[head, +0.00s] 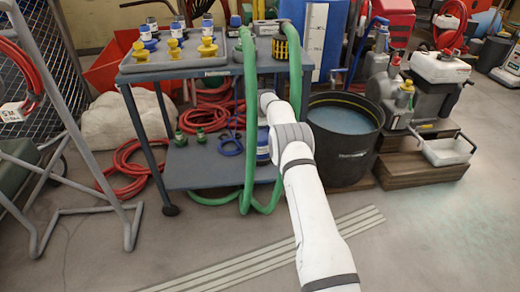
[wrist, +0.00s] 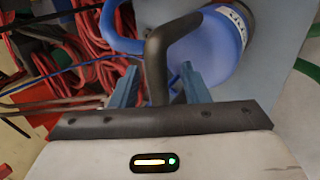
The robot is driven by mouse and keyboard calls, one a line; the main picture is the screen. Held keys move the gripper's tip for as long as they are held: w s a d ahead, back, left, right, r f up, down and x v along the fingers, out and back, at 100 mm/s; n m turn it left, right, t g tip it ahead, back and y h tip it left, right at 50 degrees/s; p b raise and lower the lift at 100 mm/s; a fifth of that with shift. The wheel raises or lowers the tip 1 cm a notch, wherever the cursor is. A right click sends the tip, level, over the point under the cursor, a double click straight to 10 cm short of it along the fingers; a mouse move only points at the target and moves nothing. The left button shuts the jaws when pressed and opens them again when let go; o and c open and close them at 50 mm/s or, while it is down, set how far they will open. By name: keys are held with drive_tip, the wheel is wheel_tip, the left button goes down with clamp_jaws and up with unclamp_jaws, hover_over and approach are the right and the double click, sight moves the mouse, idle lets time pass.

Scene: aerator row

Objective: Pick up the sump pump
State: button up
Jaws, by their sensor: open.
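The sump pump appears to be the blue round body with a white label (wrist: 215,45) in the wrist view, with a dark bent handle (wrist: 165,45) and a blue hose at its left. In the head view, a part of the blue body (head: 263,148) shows on the cart's lower shelf, mostly hidden behind my arm. My gripper (wrist: 159,80) is open in the wrist view, its two blue-grey fingers apart on either side of the dark handle. I cannot tell whether they touch it. In the head view the gripper is hidden by my arm and the cart.
Green hoses (head: 249,120) hang from the cart (head: 220,178) close beside my arm. A black tub of water (head: 345,150) stands just right. Yellow and blue fittings crowd the top tray (head: 130,68). Front floor is open.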

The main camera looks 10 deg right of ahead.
drive_tip(key=shift+w+f, duration=0.3)
drive_tip(key=shift+f, duration=0.1)
drive_tip(key=shift+c, duration=0.5)
clamp_jaws()
idle(0.7)
drive_tip(key=shift+w+r, duration=0.1)
drive_tip(key=shift+r, duration=0.1)
